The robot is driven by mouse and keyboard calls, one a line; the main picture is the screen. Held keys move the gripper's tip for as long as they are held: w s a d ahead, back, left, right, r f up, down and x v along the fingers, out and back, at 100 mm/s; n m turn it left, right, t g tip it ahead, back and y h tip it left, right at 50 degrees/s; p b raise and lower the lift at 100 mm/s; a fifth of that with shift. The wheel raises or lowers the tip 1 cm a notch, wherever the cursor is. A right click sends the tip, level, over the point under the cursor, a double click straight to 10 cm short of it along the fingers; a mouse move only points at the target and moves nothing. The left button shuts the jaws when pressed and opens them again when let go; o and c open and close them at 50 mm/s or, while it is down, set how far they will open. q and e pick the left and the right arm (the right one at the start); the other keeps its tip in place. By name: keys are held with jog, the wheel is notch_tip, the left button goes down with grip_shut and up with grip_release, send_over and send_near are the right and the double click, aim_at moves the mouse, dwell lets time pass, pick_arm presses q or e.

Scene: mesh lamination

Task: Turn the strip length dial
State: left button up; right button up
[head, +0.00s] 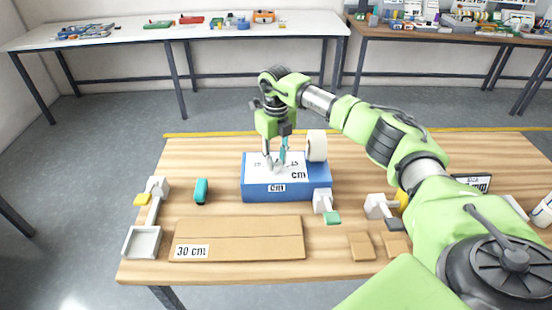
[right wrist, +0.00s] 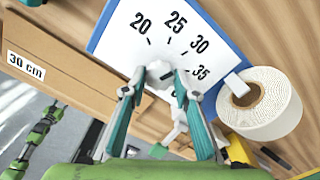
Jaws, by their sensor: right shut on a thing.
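The strip length dial is a small pale knob (right wrist: 160,72) on the white sloped face of a blue box (head: 288,192) in the middle of the wooden table. The face (right wrist: 195,25) bears the numbers 20, 25, 30 and 35 with black tick marks. My right gripper (head: 275,161) reaches down over the face. In the right wrist view its teal fingers (right wrist: 160,80) are shut on the knob from both sides. The fingers partly hide the knob, and I cannot tell which mark it points to. My left gripper is not in view.
A white tape roll (head: 316,146) stands at the box's right side, and a white lever with a green end (head: 332,217) at its front right. A brown board labelled 30 cm (head: 240,240) lies in front. A teal object (head: 201,190) lies left of the box.

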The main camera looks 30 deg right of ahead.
aim_at(276, 162)
jog(key=o, duration=1.1)
jog(key=shift+r, duration=0.35)
notch_tip(276, 162, up, 11)
jog(key=shift+r, duration=0.15)
